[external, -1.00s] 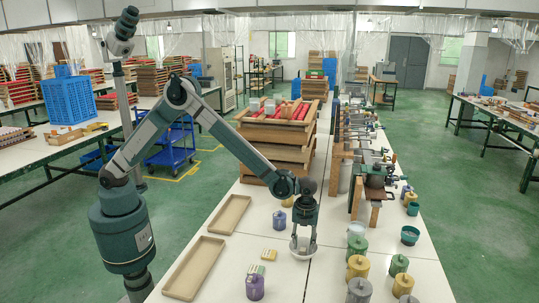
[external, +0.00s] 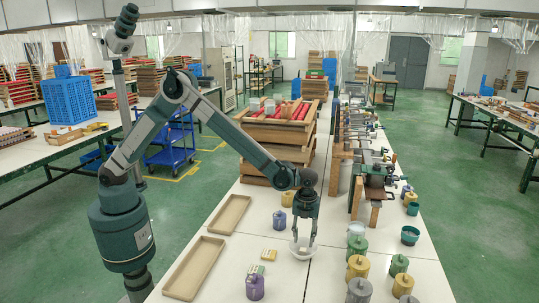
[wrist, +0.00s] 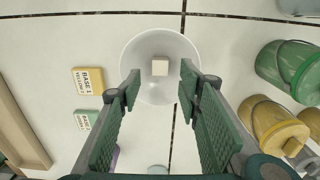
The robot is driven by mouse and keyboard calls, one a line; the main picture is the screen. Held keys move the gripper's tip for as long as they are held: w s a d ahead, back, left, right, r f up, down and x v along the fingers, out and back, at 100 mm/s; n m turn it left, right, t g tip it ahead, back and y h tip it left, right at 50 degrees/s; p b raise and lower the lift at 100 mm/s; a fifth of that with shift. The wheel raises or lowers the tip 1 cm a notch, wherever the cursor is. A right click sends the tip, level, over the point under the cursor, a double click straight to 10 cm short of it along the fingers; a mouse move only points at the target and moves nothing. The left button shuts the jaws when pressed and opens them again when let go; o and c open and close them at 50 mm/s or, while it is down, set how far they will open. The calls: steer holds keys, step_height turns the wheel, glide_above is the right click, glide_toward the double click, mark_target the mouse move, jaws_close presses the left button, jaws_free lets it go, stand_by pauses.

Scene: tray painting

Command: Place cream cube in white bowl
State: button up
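The white bowl (external: 302,251) stands on the white table in the external view, and it also shows at the top middle of the wrist view (wrist: 135,55). The cream cube (wrist: 160,67) lies inside the bowl, near its middle. My gripper (external: 303,243) is above the bowl. In the wrist view my gripper (wrist: 159,85) has its two green fingers spread wide with nothing between them. The fingertips reach over the bowl's near rim and do not touch the cube.
A yellow block labelled BASE 1 YELLOW (wrist: 88,80) and a green label block (wrist: 86,120) lie left of the bowl. Green (wrist: 288,68) and yellow (wrist: 275,125) pots stand to the right. A purple jar (external: 255,288) and a wooden tray (external: 194,268) are on the table.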

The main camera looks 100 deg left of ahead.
mark_target(303, 249)
steer(key=shift+r+p, duration=0.35)
steer(key=shift+r, duration=1.2)
steer(key=s+d+r+n+t, duration=0.2)
steer(key=s+r+n, duration=0.2)
steer(key=s+r, duration=0.8)
steer(key=s+d+r+n+t, duration=0.15)
steer(key=s+r+n, duration=0.25)
steer(key=s+r, duration=0.85)
steer(key=s+d+n+t, duration=0.1)
steer(key=s+n, duration=0.4)
steer(key=s, duration=0.9)
steer(key=s+d+r+n+t, duration=0.1)
steer(key=s+n, duration=0.4)
steer(key=s, duration=0.8)
steer(key=shift+s+d+r+t, duration=0.2)
steer(key=shift+s+d+t, duration=0.15)
steer(key=shift+t, duration=0.5)
